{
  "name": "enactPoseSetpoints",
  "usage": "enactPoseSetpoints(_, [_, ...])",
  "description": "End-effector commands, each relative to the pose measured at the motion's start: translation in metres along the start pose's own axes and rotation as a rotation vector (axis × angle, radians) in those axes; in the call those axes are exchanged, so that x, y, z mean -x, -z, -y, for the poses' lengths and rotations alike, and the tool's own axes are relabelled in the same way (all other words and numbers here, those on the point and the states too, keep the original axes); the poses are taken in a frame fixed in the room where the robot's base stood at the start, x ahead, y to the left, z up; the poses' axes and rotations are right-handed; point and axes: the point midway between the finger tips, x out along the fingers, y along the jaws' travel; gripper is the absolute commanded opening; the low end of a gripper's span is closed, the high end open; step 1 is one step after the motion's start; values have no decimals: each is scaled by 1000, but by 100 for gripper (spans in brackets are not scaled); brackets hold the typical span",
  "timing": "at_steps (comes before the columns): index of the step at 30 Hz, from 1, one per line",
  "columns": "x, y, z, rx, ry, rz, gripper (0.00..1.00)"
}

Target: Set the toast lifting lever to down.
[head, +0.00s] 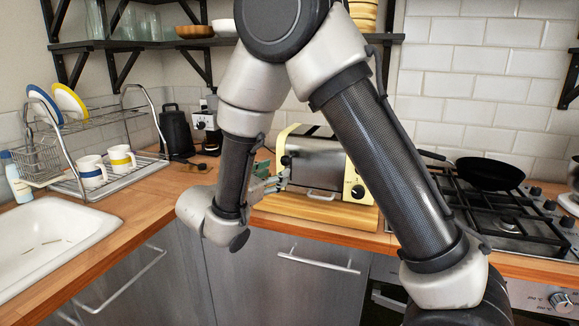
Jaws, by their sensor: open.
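A cream and steel toaster (320,158) stands on a wooden board (315,209) on the counter, partly hidden by my arm. A small black knob (286,160) shows at its left end, close to my gripper; I cannot tell for certain whether it is the lifting lever. A round black dial (357,192) is at its lower right. My gripper (277,182) is open, pointing right at the toaster's left end, just below the black knob. I cannot tell whether it touches the toaster.
A gas hob with a black pan (489,173) is at the right. A dish rack (105,115) with mugs and plates, and a white sink (45,240), are at the left. A black kettle (176,132) and a coffee machine (206,128) stand behind.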

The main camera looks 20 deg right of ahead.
Motion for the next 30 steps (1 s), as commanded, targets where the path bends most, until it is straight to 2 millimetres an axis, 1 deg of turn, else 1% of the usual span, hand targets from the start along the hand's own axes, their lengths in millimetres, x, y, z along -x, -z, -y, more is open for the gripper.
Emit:
enactPoseSetpoints(1, [1, -4, -5, 3, -20, 17, 49])
enactPoseSetpoints(3, [1, -9, -9, 8, -38, 38, 49])
enactPoseSetpoints(5, [-3, -12, -8, 11, -34, 48, 49])
enactPoseSetpoints(8, [-17, -12, -8, 13, -30, 48, 49])
enactPoseSetpoints(15, [-58, -14, -9, 12, -29, 46, 49])
enactPoseSetpoints(18, [-68, -15, -10, 12, -30, 46, 49])
enactPoseSetpoints(22, [-75, -15, -10, 13, -32, 46, 49])
enactPoseSetpoints(29, [-76, -15, -10, 13, -33, 46, 49])
enactPoseSetpoints(30, [-76, -15, -10, 13, -33, 45, 43])
